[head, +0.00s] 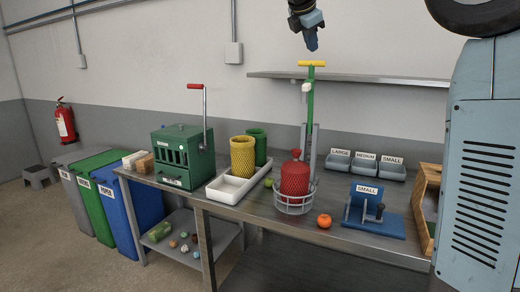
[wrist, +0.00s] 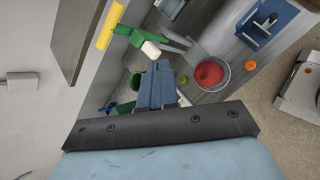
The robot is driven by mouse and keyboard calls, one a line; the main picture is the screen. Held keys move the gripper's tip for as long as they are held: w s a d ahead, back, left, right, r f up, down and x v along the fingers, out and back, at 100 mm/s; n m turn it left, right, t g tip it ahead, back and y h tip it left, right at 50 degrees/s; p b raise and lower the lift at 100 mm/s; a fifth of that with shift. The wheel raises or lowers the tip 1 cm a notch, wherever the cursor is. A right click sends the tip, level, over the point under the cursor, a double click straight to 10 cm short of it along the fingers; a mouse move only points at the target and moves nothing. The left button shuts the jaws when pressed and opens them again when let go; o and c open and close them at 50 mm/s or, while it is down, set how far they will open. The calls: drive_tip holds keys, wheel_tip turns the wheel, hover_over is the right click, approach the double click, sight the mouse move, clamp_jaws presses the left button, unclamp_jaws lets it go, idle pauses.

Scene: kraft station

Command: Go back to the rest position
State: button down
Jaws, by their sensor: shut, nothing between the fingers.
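My gripper (head: 312,42) hangs at the top of the head view, above the workbench and in front of the bare wall. Its fingers are together with nothing between them. In the wrist view my gripper (wrist: 155,68) points toward the bench, its blue fingers closed. In the head view it is a little above the yellow handle (head: 312,63) of a green upright press (head: 310,98), apart from it as far as I can tell. The yellow handle also shows in the wrist view (wrist: 110,24), left of the fingers.
The steel bench (head: 305,228) holds a green crank box (head: 183,155), a white tray (head: 228,190), a red container (head: 294,179) in a wire basket, an orange fruit (head: 324,221), a blue SMALL fixture (head: 372,222) and labelled bins (head: 365,163). A shelf (head: 350,78) runs along the wall.

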drive_tip(key=s+d+f+m+y, duration=0.1)
drive_tip(key=s+d+f+m, duration=0.2)
drive_tip(key=s+f+m, duration=0.4)
drive_tip(key=s+d+f+m+g+y, duration=0.1)
drive_tip(key=s+d+f+m, duration=0.2)
drive_tip(key=s+f+m, duration=0.4)
drive_tip(key=s+d+f+m+g+y, duration=0.1)
drive_tip(key=s+d+f+m+y, duration=0.1)
drive_tip(key=s+f+m, duration=0.6)
drive_tip(key=s+f, duration=0.3)
drive_tip(key=s, duration=0.4)
drive_tip(key=s+f, duration=0.4)
drive_tip(key=s, duration=0.4)
drive_tip(key=shift+d+f, duration=0.25)
drive_tip(key=shift+d, duration=0.15)
